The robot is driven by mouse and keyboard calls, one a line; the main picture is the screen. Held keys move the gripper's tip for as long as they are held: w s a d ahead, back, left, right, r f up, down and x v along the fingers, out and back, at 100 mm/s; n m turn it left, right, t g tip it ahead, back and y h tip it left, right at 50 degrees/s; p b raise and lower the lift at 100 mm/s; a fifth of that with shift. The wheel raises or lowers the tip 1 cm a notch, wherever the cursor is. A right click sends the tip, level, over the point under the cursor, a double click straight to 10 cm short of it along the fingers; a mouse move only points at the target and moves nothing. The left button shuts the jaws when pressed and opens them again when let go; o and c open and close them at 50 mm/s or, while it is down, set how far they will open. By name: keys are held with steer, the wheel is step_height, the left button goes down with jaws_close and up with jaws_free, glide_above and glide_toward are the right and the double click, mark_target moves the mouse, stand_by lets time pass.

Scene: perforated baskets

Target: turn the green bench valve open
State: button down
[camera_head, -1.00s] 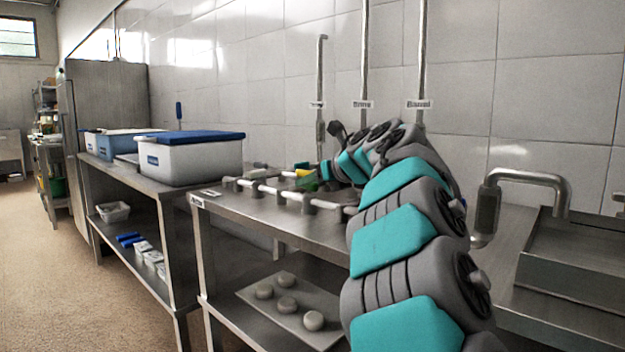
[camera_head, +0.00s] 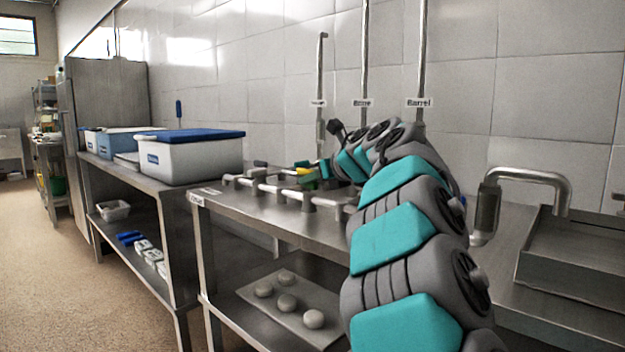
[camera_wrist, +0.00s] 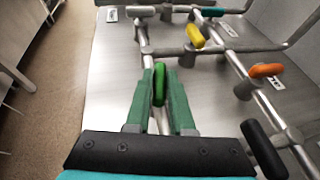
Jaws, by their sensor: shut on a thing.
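The green valve handle (camera_wrist: 159,84) shows in the wrist view, upright between the two green fingers of my gripper (camera_wrist: 160,80), over a pipe on the steel bench. My gripper is shut on this handle. The handle stands roughly in line with the fingers. In the head view my gripper (camera_head: 312,178) is small and far off at the bench pipes, and the green handle cannot be made out clearly there.
A yellow handle (camera_wrist: 195,36), an orange handle (camera_wrist: 266,70) and a black handle (camera_wrist: 264,149) sit on nearby pipes. Pipework (camera_head: 285,192) runs along the bench (camera_head: 260,218). A white bin with a blue lid (camera_head: 190,160) stands to the left. Pipes rise up the wall behind.

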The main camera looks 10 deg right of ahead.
steer(key=shift+n+y, duration=0.3)
steer(key=shift+y, duration=0.1)
steer(key=shift+w+d, duration=0.1)
steer(key=shift+n+g+y, duration=0.8)
steer(key=shift+n+y, duration=0.4)
steer(key=c, duration=0.8)
jaws_free()
